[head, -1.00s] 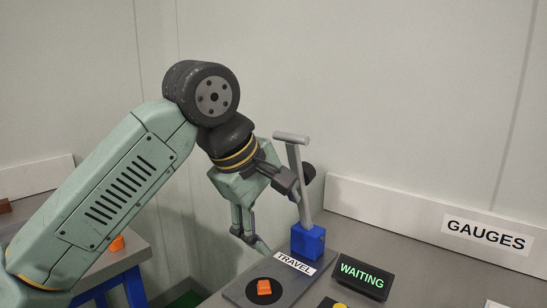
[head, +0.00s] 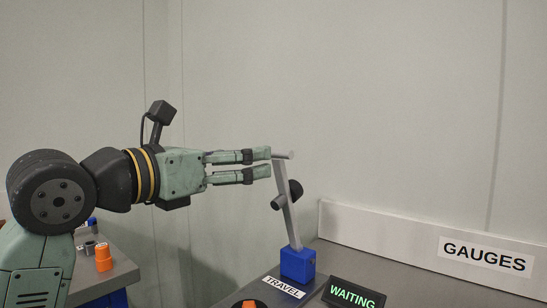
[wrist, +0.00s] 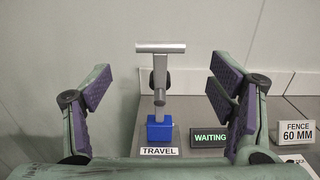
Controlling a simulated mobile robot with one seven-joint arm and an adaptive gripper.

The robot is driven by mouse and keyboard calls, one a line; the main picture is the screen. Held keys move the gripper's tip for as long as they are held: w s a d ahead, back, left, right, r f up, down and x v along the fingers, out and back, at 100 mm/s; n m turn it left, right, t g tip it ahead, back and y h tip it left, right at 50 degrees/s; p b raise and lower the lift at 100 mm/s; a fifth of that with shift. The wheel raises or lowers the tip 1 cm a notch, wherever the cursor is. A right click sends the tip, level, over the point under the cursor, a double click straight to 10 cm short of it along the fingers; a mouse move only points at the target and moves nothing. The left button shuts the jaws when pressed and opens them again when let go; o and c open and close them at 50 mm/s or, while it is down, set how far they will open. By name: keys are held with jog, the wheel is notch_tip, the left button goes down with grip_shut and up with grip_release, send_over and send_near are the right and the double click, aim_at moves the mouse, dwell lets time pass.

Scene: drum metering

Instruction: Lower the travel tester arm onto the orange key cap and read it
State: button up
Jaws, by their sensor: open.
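The travel tester arm (head: 288,211) is a grey lever with a crossbar at its top, standing raised and slightly tilted on a blue block (head: 298,264). In the wrist view the lever's crossbar (wrist: 160,46) lies between my spread fingers and beyond them. My gripper (head: 270,163) is open and level, its fingertips at the height of the crossbar, close to it; I cannot tell whether they touch. The orange key cap (head: 249,303) barely shows at the bottom edge of the head view. The display (head: 352,294) reads WAITING; it also shows in the wrist view (wrist: 209,137).
A TRAVEL label (head: 284,287) lies before the blue block. A GAUGES board (head: 484,255) runs along the back right. A FENCE 60 MM sign (wrist: 297,132) stands at right in the wrist view. An orange piece (head: 103,258) stands on another table at left.

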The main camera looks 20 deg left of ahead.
aim_at(273, 155)
jog(key=p+x, duration=0.1)
jog(key=x, duration=0.9)
jog(key=shift+f+p, duration=0.1)
jog(key=shift+p, duration=0.2)
jog(key=shift+c, duration=0.4)
jog(key=c, duration=1.6)
jog(key=shift+f, duration=0.1)
jog(key=shift+c, duration=0.2)
